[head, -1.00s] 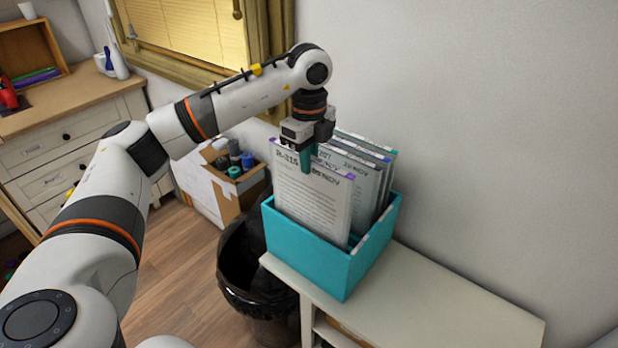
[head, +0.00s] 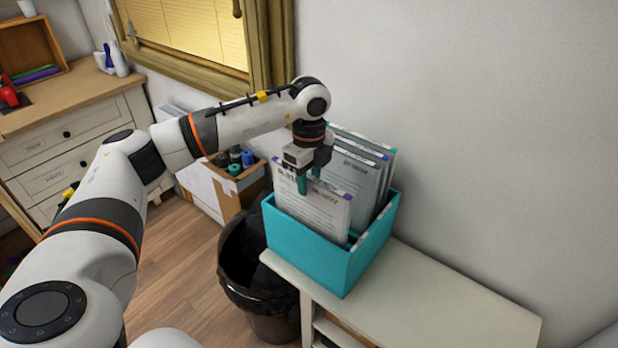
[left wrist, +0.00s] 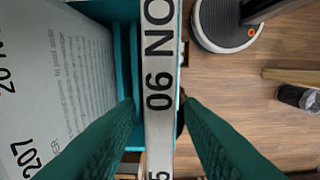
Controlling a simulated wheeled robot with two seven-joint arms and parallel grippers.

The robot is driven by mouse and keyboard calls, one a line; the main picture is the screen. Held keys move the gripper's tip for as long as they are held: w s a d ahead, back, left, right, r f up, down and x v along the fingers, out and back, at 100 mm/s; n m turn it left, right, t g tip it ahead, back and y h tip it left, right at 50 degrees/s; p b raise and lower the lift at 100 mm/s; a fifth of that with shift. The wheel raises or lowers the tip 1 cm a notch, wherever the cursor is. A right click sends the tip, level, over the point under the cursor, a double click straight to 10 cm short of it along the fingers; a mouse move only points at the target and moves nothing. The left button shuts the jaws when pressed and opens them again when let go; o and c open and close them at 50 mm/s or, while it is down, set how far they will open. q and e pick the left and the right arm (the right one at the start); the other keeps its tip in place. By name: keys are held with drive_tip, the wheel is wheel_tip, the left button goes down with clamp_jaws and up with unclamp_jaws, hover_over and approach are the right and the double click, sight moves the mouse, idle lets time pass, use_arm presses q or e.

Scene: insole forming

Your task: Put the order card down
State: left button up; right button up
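The order card (head: 312,212), white with dark print and a purple-marked top edge, stands upright at the front of the teal box (head: 310,250), its lower part hidden by the box wall. My left gripper (head: 309,177) is over the card's top edge, its teal fingers apart on either side of it. In the left wrist view, the card's printed top edge (left wrist: 158,70) runs between the two open fingers (left wrist: 158,104), with a narrow gap at each side. My right gripper is not in view.
More cards (head: 365,165) stand behind in the same box. The box sits on a pale shelf (head: 450,295) by the wall, with clear top at right. A black bin (head: 265,300) and a carton of rolls (head: 238,185) are on the floor at left.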

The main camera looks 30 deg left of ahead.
use_arm(q)
drive_tip(key=shift+r, duration=0.55)
wheel_tip(320, 180, up, 11)
drive_tip(key=b, duration=0.2)
drive_tip(key=shift+r, duration=0.15)
